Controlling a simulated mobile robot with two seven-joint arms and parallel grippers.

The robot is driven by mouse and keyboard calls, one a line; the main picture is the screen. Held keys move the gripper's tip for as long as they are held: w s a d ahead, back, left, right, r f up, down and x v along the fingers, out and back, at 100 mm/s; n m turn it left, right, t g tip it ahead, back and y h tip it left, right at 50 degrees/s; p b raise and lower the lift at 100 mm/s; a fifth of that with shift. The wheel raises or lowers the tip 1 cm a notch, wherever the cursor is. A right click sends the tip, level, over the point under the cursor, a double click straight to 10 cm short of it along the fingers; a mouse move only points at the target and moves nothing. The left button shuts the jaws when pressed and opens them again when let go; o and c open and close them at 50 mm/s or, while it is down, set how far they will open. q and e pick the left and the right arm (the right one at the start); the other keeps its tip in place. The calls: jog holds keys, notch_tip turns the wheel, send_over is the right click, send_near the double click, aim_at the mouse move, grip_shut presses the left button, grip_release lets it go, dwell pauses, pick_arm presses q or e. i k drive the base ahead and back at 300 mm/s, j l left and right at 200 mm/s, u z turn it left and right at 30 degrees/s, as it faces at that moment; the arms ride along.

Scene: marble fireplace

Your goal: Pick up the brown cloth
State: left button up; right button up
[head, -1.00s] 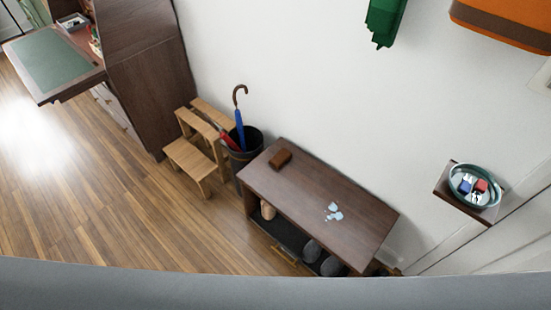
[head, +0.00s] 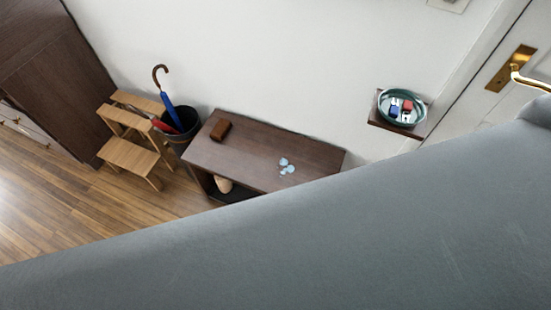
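No thing in the head view is clearly a brown cloth. A small brown block-like item (head: 221,130) lies on the left end of the dark wooden bench (head: 250,150); I cannot tell whether it is folded cloth, a wallet or something else. Neither of my grippers is in view. A large grey surface crosses the lower part of the view and hides the front of the bench and much of the floor.
Light-blue pieces (head: 286,166) lie on the bench. A dark bin (head: 178,143) with a blue umbrella (head: 170,112) and a wooden step stool (head: 127,155) stand left of it. A wall shelf (head: 385,122) holds a round dish (head: 403,122). A door handle (head: 530,79) is at right.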

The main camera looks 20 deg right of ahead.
aim_at(220, 129)
jog(key=i+j+z, duration=0.25)
jog(key=i+j, duration=0.15)
jog(key=j, duration=0.3)
jog(key=i+j+z, duration=0.15)
jog(key=j, duration=0.2)
jog(key=i+j+z, duration=0.15)
jog(key=j, duration=0.25)
jog(key=i+j+z, duration=0.1)
jog(key=i+j, duration=0.15)
jog(key=j, duration=0.15)
jog(key=i+j+z, duration=0.15)
jog(key=j, duration=0.25)
